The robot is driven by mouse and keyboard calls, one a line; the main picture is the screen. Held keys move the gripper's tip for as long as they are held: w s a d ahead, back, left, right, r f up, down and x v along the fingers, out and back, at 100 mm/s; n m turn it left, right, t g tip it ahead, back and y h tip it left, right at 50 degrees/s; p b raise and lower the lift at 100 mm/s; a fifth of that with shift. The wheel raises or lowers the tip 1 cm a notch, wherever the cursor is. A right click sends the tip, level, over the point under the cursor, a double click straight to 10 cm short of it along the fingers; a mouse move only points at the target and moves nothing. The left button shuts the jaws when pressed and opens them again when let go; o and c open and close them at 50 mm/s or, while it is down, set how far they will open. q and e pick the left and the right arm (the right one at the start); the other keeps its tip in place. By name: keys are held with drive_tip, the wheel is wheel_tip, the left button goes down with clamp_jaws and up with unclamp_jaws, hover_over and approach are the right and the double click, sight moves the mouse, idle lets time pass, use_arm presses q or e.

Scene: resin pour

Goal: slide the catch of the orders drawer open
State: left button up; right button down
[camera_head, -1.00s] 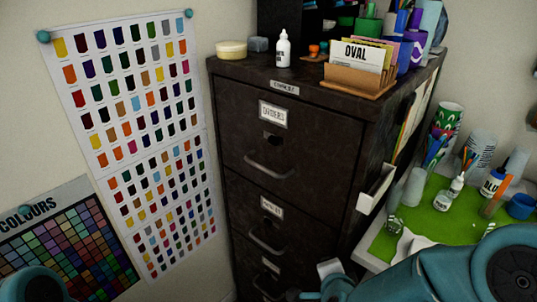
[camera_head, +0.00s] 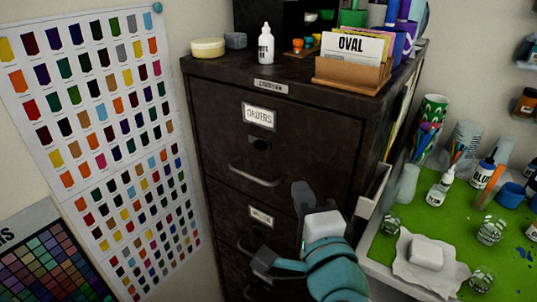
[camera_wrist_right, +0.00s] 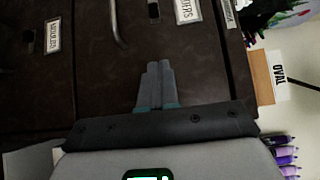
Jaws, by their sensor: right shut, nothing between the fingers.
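The orders drawer (camera_head: 310,130) is the top drawer of a dark filing cabinet, shut, with an ORDERS label (camera_head: 259,116). Its small dark catch (camera_head: 260,145) sits just below the label. In the right wrist view the catch (camera_wrist_right: 153,10) is at the top edge, beside the label (camera_wrist_right: 187,10). My right gripper (camera_head: 302,188) is in front of the drawer's lower right part, right of and below the catch. Its fingers (camera_wrist_right: 157,68) are together and empty, apart from the catch in the picture. My left gripper is not in view.
The drawer's bar handle (camera_head: 256,175) is below the catch. A card holder (camera_head: 352,76) and a white bottle (camera_head: 266,46) stand on the cabinet. A green-topped bench (camera_head: 435,215) at right holds cups, bottles and jars. A colour chart (camera_head: 105,130) hangs at left.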

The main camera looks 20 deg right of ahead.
drive_tip(key=shift+s, duration=0.1)
drive_tip(key=p, duration=1)
approach(267, 144)
drive_tip(key=d, duration=0.3)
drive_tip(key=w, duration=0.3)
drive_tip(key=shift+w+p, duration=0.1)
drive_tip(key=shift+p, duration=0.25)
drive_tip(key=shift+w+a+f+p, duration=0.1)
drive_tip(key=shift+w+a+p, duration=0.5)
drive_tip(key=shift+w+a, duration=0.6)
drive_tip(key=shift+d, duration=0.1)
